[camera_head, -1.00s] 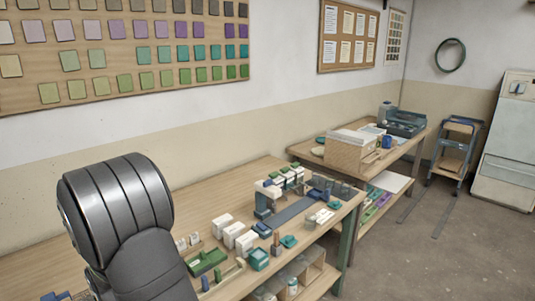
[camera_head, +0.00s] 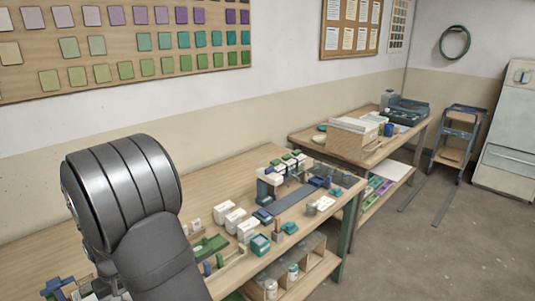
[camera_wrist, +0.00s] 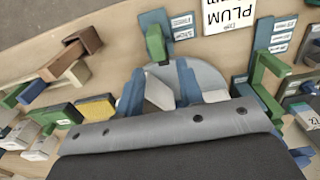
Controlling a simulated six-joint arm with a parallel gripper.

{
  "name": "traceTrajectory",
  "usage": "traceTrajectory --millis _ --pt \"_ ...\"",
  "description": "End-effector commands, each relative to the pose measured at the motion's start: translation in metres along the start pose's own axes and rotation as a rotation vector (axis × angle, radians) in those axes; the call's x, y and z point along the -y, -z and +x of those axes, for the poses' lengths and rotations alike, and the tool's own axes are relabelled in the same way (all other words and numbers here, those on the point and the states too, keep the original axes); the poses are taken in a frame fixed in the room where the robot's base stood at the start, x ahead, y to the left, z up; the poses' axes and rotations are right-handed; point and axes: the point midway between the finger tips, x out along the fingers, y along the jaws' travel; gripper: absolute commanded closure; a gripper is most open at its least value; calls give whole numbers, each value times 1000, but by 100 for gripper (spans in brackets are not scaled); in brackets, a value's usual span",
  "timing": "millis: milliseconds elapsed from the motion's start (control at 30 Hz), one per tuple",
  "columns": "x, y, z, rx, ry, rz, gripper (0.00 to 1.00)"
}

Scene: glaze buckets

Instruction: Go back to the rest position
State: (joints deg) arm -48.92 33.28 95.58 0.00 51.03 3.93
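My own dark grey arm fills the lower left of the head view and hides part of the near workbench (camera_head: 215,183). My gripper is out of sight there. In the wrist view the grey and black body of my gripper (camera_wrist: 165,122) covers the bottom middle. Two blue upright pieces stand just beyond its edge, with a pale wedge between them and a grey round plate (camera_wrist: 212,78) behind. I cannot tell whether these blue pieces are my fingers or blocks on the bench, nor whether anything is held.
White boxes (camera_head: 236,217), a green tray (camera_head: 209,247) and a teal box (camera_head: 260,243) crowd the near bench. A "PLUM" card (camera_wrist: 229,14) and several coloured blocks surround my gripper in the wrist view. A second bench (camera_head: 301,138) and a blue cart (camera_head: 459,136) stand farther back.

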Motion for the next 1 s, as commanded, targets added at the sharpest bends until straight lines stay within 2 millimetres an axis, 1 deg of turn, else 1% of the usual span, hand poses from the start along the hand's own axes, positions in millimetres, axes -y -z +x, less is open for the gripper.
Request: traceTrajectory --millis 33,267,1000 --pt "0 1 -11 -4 0 0 66" --pt "0 0 -57 -2 0 0 66" --pt "1 9 -112 0 0 -599 66"
